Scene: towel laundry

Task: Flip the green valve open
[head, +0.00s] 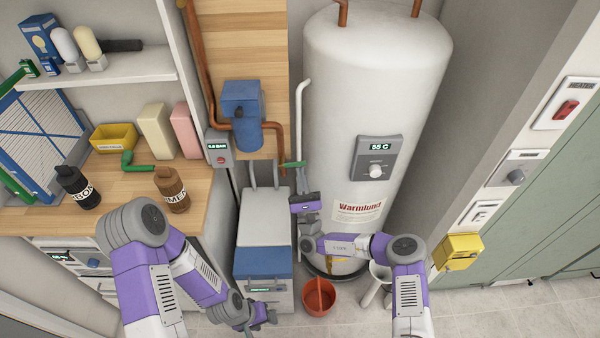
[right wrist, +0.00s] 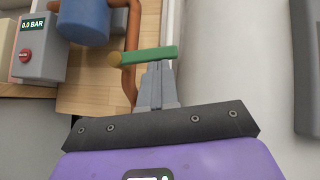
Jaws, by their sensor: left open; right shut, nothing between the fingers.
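The green valve handle (head: 292,164) lies about level at the copper pipe, left of the white water heater (head: 375,100). In the right wrist view the handle (right wrist: 150,55) runs right and slightly up from a brass joint (right wrist: 115,60). My right gripper (head: 303,174) is shut and empty, with its fingertips right at the handle's underside. In the right wrist view its fingers (right wrist: 160,68) reach the handle from below; I cannot tell if they touch it. My left gripper (head: 270,317) is open and empty, low in front of the white and blue unit (head: 264,262).
A blue pump (head: 243,105) and a gauge box (head: 220,148) reading 0.0 BAR are left of the valve. The heater's dial panel (head: 377,158) reads 55 C. A red bucket (head: 318,297) stands on the floor below. A wooden counter (head: 130,200) with bottles is at left.

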